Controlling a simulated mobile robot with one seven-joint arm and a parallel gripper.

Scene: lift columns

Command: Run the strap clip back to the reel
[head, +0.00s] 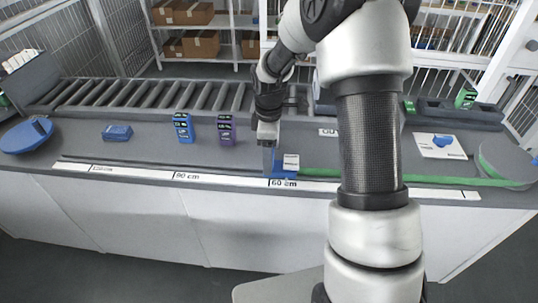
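The strap clip (285,174) is a small blue piece beside the 60 cm mark near the bench's front edge; a small white label block (291,161) shows at it. A green strap (440,180) runs from the clip along the front edge, passes behind my arm, and meets the reel (507,163), a grey disc with a green rim at the far right. My gripper (269,161) points down at the clip's left side, its fingers seen edge-on. Whether they grip the clip is unclear.
A white scale strip (130,171) lies along the front edge. A blue box (184,128) and a purple box (226,129) stand left of my gripper. A blue disc (26,134) is far left. A roller conveyor (150,95) runs behind. A white card (437,146) lies near the reel.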

